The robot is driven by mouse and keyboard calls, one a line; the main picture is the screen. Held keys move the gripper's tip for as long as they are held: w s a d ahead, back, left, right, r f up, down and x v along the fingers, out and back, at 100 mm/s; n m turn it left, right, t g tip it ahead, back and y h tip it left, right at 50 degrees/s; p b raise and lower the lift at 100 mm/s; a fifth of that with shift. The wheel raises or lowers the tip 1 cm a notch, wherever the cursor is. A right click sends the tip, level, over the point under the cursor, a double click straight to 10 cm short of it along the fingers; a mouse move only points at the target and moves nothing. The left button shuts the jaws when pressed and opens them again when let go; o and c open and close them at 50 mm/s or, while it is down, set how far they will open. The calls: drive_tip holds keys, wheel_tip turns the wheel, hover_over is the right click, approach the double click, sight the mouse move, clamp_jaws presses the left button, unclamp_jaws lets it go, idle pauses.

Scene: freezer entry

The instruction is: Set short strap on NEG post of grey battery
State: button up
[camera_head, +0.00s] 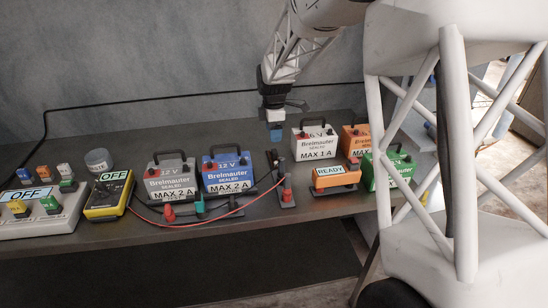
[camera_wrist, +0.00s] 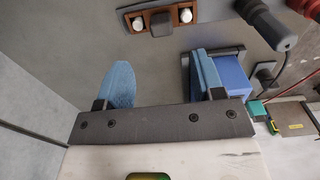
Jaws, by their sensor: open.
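The grey battery (camera_head: 171,185), labelled 12 V and MAX 2 A, stands upright on the bench in the head view, left of the blue battery (camera_head: 228,175). I cannot make out its NEG post there. My gripper (camera_head: 275,131) hangs to the right of the grey battery and above the bench. In the wrist view my gripper (camera_wrist: 163,82) is open, with nothing between its blue fingers. A brown piece (camera_wrist: 158,20) with two bright round ends and a dark block lies beyond the fingers; I cannot tell whether it is the short strap.
A stand (camera_head: 286,190) and a READY unit (camera_head: 335,177) are to the right. White (camera_head: 314,140), orange (camera_head: 355,137) and green (camera_head: 390,168) batteries stand there too. A yellow OFF unit (camera_head: 108,195) is at left. Red and black leads cross the bench front.

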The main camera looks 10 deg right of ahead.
sight(274, 151)
drive_tip(key=shift+f, duration=1.3)
drive_tip(key=shift+f, duration=0.1)
drive_tip(key=shift+s+f, duration=0.1)
drive_tip(key=shift+f, duration=2.35)
drive_tip(key=shift+c, duration=0.3)
drive_tip(key=c, duration=1)
